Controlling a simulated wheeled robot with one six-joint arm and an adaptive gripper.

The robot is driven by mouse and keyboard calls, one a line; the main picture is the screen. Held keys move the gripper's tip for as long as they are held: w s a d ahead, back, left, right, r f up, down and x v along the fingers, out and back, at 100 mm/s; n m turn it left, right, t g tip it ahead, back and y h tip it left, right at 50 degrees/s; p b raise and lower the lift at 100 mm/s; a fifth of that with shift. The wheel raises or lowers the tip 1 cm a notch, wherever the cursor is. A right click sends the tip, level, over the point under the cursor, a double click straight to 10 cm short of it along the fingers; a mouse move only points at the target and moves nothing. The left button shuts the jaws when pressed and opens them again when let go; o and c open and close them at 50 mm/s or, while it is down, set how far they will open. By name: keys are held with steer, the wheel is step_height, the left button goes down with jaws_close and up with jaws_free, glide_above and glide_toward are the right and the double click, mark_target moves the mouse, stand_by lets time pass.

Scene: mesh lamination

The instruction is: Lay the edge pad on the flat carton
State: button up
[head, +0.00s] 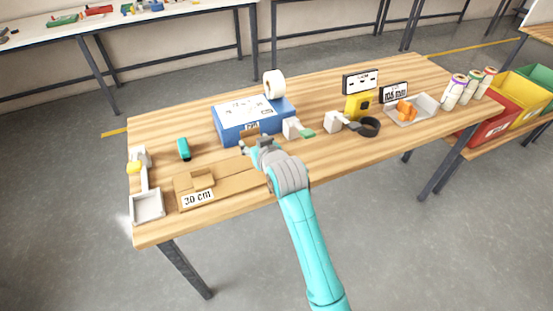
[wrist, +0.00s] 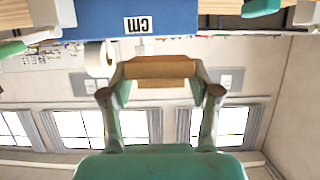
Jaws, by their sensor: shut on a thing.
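The edge pad, a small brown cardboard strip, shows in the wrist view (wrist: 160,68) spanning between my fingertips. My gripper (wrist: 158,80) is shut on it. In the head view my gripper (head: 253,146) is just in front of the blue box, and the edge pad (head: 248,138) is partly hidden by it. The flat carton (head: 232,181) lies on the table to the lower left of my gripper, with a white "30 cm" label (head: 197,199) near its front. My arm hides the carton's right end. The pad appears raised above the table.
The blue box (head: 230,130) with a tape roll (head: 274,84) stands behind my gripper. A teal tool (head: 184,149) and a grey tray (head: 147,207) are at left. White dispensers (head: 292,128), a yellow device (head: 358,106) and a tray of orange parts (head: 425,108) are at right.

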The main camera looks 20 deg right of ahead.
steer(key=shift+w+d+f, duration=0.1)
steer(key=shift+d+f, duration=0.1)
steer(key=shift+d, duration=0.15)
steer(key=f, duration=0.5)
steer(key=shift+d, duration=0.2)
steer(key=shift+f, duration=2.3)
steer(key=shift+f, duration=0.15)
steer(key=o, duration=1)
steer(key=v, duration=1.2)
steer(key=shift+r, duration=0.2)
